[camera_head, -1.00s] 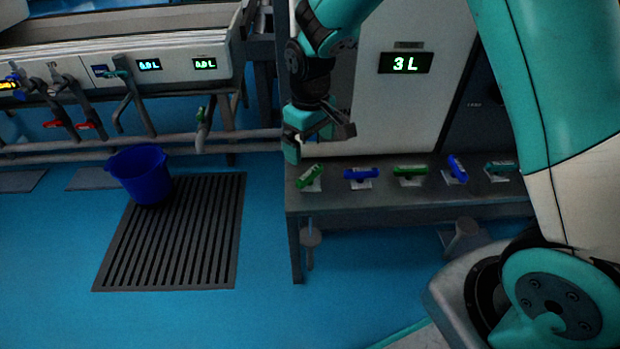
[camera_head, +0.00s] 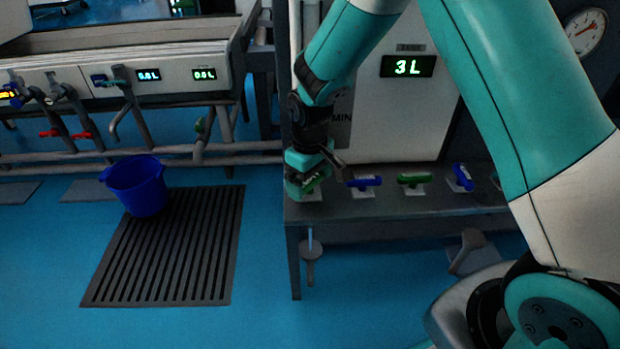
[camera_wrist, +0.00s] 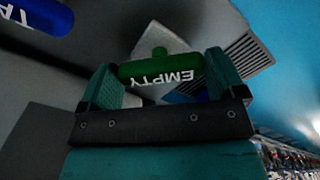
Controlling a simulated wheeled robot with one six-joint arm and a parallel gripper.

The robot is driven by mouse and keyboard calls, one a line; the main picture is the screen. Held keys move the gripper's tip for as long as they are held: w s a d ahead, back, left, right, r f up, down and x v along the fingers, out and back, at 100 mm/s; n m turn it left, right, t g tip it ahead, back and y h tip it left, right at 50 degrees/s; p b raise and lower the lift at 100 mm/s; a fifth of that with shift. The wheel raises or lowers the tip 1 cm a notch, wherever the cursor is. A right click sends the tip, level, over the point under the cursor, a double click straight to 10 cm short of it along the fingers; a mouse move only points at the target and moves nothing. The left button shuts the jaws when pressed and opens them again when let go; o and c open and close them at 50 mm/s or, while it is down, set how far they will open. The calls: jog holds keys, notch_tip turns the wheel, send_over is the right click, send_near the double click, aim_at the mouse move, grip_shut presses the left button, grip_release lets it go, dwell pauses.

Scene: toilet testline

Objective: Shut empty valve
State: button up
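The empty valve has a green handle (camera_wrist: 162,72) with the word EMPTY on it, shown upside down in the wrist view. It is mounted on a pale plate at the left end of the grey bench. In the head view the same green handle (camera_head: 316,181) is partly covered by my gripper (camera_head: 312,182). In the wrist view my gripper (camera_wrist: 165,85) has its two teal fingers wide apart, with the handle lying lengthwise between them. The left finger is very near or touching one handle end; whether either finger presses on it, I cannot tell.
A blue handle (camera_head: 363,183), a second green handle (camera_head: 413,179) and another blue handle (camera_head: 462,177) stand to the right along the bench (camera_head: 400,206). A blue bucket (camera_head: 140,188) stands on the floor grate (camera_head: 165,260).

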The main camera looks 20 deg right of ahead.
jog(key=shift+r+p, duration=0.1)
jog(key=shift+p, duration=0.3)
jog(key=shift+r+m+p, duration=0.1)
jog(key=shift+m+p, duration=0.6)
jog(key=shift+p, duration=0.1)
jog(key=m+p, duration=0.2)
jog(key=p, duration=0.1)
jog(key=shift+r, duration=0.1)
jog(key=m+p, duration=0.3)
jog(key=shift+f+m+p, duration=0.25)
jog(key=shift+m+p, duration=0.5)
jog(key=shift+m, duration=0.55)
jog(key=o, duration=0.7)
jog(key=shift+c, duration=0.2)
